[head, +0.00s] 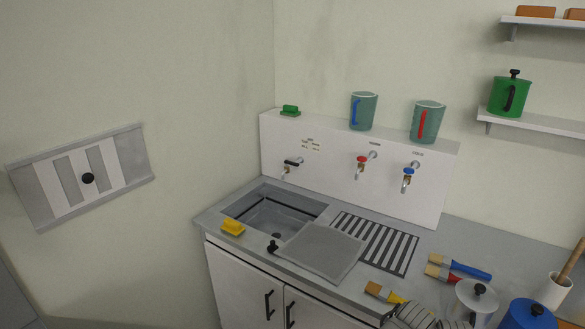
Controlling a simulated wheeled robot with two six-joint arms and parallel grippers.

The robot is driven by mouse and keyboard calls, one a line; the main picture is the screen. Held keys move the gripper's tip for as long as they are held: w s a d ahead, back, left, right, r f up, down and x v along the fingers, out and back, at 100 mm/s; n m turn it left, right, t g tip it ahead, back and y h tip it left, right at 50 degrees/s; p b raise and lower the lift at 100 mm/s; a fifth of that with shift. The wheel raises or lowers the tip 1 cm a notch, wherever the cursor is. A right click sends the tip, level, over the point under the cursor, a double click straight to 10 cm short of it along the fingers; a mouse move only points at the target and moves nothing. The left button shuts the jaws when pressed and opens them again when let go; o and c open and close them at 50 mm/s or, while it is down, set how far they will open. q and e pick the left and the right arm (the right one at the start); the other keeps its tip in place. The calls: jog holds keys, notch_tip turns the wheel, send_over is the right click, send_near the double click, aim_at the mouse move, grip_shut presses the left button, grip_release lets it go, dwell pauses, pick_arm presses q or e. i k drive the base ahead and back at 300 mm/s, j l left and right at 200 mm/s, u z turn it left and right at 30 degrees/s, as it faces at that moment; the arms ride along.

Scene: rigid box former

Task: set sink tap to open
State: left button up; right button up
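Three taps stick out of the white back panel (330,180). The tap with the black handle (293,162) is at the left, above the sink basin (278,215); its handle lies roughly sideways. The tap with the red handle (362,159) and the tap with the blue handle (408,172) are to its right, above the drainer. Small labels sit above the taps, too small to read. No water shows from any tap. Neither of my grippers is in view.
A grey cover (320,250) lies over the basin's front right. A yellow block (233,227) sits on the left rim. Two mugs (363,110) (427,121) and a green block (290,110) stand on the panel's top. Brushes (460,267) and pots crowd the right counter.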

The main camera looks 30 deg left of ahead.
aim_at(286, 163)
jog(key=u, duration=1.45)
jog(key=i+j+u, duration=0.1)
jog(key=i+u, duration=0.2)
jog(key=i, duration=0.1)
